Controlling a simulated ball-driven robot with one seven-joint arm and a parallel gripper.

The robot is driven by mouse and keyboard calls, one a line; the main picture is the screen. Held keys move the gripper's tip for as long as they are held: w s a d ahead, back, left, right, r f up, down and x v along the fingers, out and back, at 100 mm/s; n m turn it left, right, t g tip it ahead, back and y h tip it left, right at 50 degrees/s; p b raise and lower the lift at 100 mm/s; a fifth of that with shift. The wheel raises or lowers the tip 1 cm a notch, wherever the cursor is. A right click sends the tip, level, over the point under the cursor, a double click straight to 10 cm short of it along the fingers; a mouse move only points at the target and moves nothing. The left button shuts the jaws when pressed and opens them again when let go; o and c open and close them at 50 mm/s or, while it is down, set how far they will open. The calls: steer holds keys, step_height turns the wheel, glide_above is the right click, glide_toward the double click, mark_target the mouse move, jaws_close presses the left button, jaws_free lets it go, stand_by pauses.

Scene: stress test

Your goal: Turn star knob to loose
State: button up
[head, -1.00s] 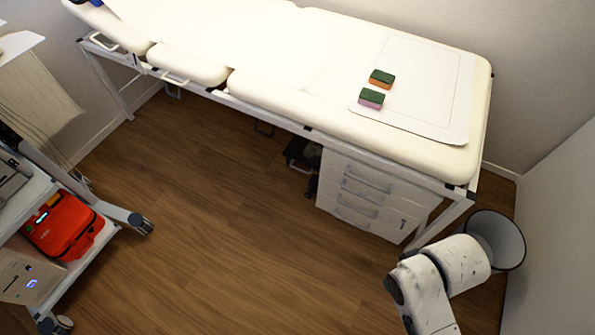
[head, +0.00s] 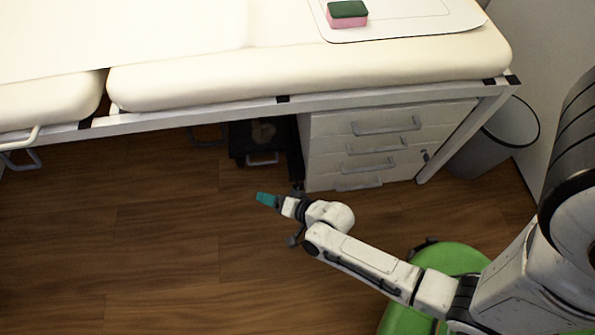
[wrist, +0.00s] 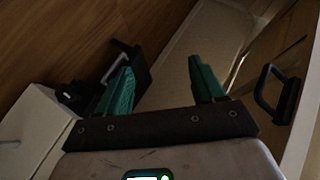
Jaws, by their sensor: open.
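I cannot make out a star knob in either view. My gripper (head: 267,199) has teal fingers and hangs over the wooden floor, in front of the examination bed (head: 300,88) and near the drawer cabinet's left front edge. In the wrist view my gripper (wrist: 162,82) is open, with nothing between its fingers. A black bracket-like part (wrist: 128,70) shows close to the left finger, and a black handle (wrist: 275,95) is right of the right finger; I cannot tell whether either belongs to a knob.
A white drawer cabinet (head: 385,165) stands under the bed, with a dark box (head: 250,152) left of it. A grey bin (head: 500,135) stands right of the cabinet. A green-and-pink sponge (head: 346,14) lies on the bed. The floor (head: 150,240) at left is clear.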

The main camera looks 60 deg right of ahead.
steer(key=s+d+f+m+t+h+b, duration=0.1)
steer(key=d+f+m+h+b, duration=0.1)
steer(key=f+m+b, duration=0.3)
steer(key=s+d+f+t+h+b, duration=0.1)
steer(key=s+d+f+b, duration=0.1)
steer(key=f, duration=0.4)
steer(key=m+t+h+b, duration=0.1)
steer(key=m+h+b, duration=0.5)
steer(key=b, duration=0.1)
glide_toward(299, 189)
steer(key=b+x, duration=0.2)
steer(key=x, duration=0.9)
steer(key=shift+r, duration=0.1)
steer(key=shift+s, duration=0.1)
steer(key=shift+r, duration=0.1)
steer(key=c, duration=1)
